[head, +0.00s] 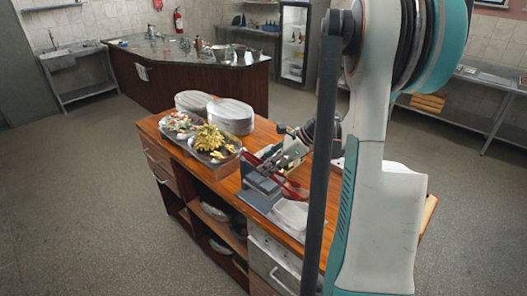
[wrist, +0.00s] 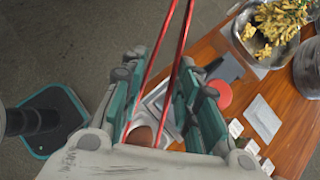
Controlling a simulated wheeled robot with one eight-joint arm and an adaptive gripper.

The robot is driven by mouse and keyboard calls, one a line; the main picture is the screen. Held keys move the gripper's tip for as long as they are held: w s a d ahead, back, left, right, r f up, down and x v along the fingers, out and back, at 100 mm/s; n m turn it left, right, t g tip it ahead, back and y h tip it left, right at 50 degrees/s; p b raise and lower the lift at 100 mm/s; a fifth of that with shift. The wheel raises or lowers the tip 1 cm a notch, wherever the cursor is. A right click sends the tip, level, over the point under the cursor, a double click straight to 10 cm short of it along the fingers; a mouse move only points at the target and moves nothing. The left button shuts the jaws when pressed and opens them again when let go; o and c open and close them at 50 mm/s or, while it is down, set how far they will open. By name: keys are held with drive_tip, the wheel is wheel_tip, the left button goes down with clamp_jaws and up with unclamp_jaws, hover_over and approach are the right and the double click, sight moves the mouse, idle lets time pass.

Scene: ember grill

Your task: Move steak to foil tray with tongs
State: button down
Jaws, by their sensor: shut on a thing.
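Red tongs (wrist: 182,72) are held between the teal-sided fingers of my gripper (wrist: 163,72) in the wrist view. The gripper is shut on them, and their arms run up out of that frame. In the head view my gripper (head: 290,150) is above the counter, with the red tongs (head: 291,190) under and beside it. A brown rounded thing (wrist: 139,136), possibly the steak, shows partly behind the gripper in the wrist view. A pale tray (head: 292,214), possibly the foil tray, lies on the counter's near side. I cannot tell whether the tongs touch the steak.
A dark grey stepped block (head: 259,190) stands beside the pale tray. Food trays (head: 222,161) and stacked plates (head: 231,115) fill the counter's far left. A red round thing (wrist: 220,94) and small white cards (wrist: 236,128) lie on the wooden top (wrist: 292,121).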

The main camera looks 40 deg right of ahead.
drive_tip(key=shift+s+d+r, duration=0.1)
drive_tip(key=shift+d, duration=0.1)
idle(0.3)
wheel_tip(320, 180, down, 9)
drive_tip(key=b, duration=0.5)
idle(0.4)
drive_tip(key=c, duration=1.8)
unclamp_jaws()
drive_tip(key=shift+o, duration=0.2)
wheel_tip(320, 180, up, 10)
drive_tip(key=p, duration=0.5)
